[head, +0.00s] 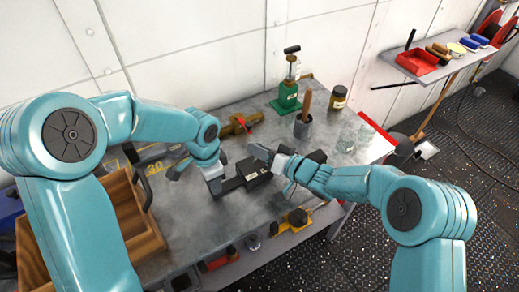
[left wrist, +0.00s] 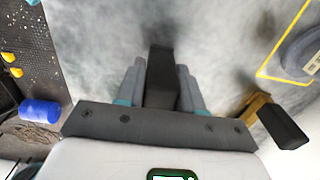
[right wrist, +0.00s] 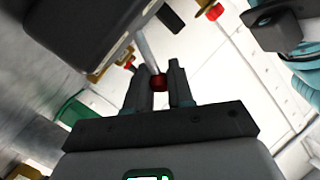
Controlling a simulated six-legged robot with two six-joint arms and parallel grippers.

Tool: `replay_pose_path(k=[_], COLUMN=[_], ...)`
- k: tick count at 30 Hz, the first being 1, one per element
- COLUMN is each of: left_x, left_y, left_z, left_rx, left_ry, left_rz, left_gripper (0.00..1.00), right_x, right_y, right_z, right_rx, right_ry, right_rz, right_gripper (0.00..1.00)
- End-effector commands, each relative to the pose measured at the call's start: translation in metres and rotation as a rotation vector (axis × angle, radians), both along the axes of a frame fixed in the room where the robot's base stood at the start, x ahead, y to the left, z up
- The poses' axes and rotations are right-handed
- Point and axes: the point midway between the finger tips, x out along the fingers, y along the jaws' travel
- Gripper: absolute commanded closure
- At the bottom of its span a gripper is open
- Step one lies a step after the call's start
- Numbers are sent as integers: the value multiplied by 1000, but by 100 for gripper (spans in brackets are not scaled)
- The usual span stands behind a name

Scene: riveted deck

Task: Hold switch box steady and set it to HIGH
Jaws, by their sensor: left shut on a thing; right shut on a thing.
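The switch box (head: 254,173) is a dark box with a bar-like grip, on the grey workbench (head: 225,222) between my two grippers. My left gripper (head: 216,184) is shut on its dark grip, which shows between the fingers in the left wrist view (left wrist: 162,75). My right gripper (head: 272,158) is at the box's right side. In the right wrist view its fingers (right wrist: 159,85) are shut on the red knob (right wrist: 158,82) of a pale lever (right wrist: 146,52) beside the dark box body (right wrist: 85,30). The setting marks cannot be read.
A wooden crate (head: 140,235) stands at the left. A green hand pump (head: 287,100), a dark cup with a wooden handle (head: 303,127), a jar (head: 338,97) and clear glasses (head: 346,140) stand behind. A yellow-and-black tool (head: 296,218) lies near the front edge.

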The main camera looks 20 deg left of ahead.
Motion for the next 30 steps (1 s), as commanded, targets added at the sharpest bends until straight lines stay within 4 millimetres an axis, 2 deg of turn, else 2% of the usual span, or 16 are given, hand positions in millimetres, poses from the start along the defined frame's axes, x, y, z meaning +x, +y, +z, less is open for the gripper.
replay_pose_path(k=[3, 4, 6, 14, 17, 20, 30], left_x=[-1, -1, -1, -1, -1, 0, 0], left_y=[0, 0, 0, 0, 0, 0, 0], left_z=[0, 0, 0, 0, 0, 0, 0], left_rx=[1, 1, 1, 1, 1, 1, 0], left_ry=[2, 2, 2, 2, 2, 2, 1], left_rz=[0, 0, 0, 0, 0, 0, 0], left_gripper=[100, 100, 100, 100, 100, 100, 100], right_x=[1, 1, 1, 0, -1, -6, -31], right_y=[-1, -1, -1, -1, -7, -23, -92], right_z=[-1, -1, -1, 0, 1, 4, 16], right_rx=[-1, -1, -1, -2, -2, -1, -1], right_ry=[1, 1, 1, 0, 0, 1, 1], right_rz=[-4, -4, -4, -2, -4, -5, -5], right_gripper=[100, 71, 55, 55, 55, 55, 55])
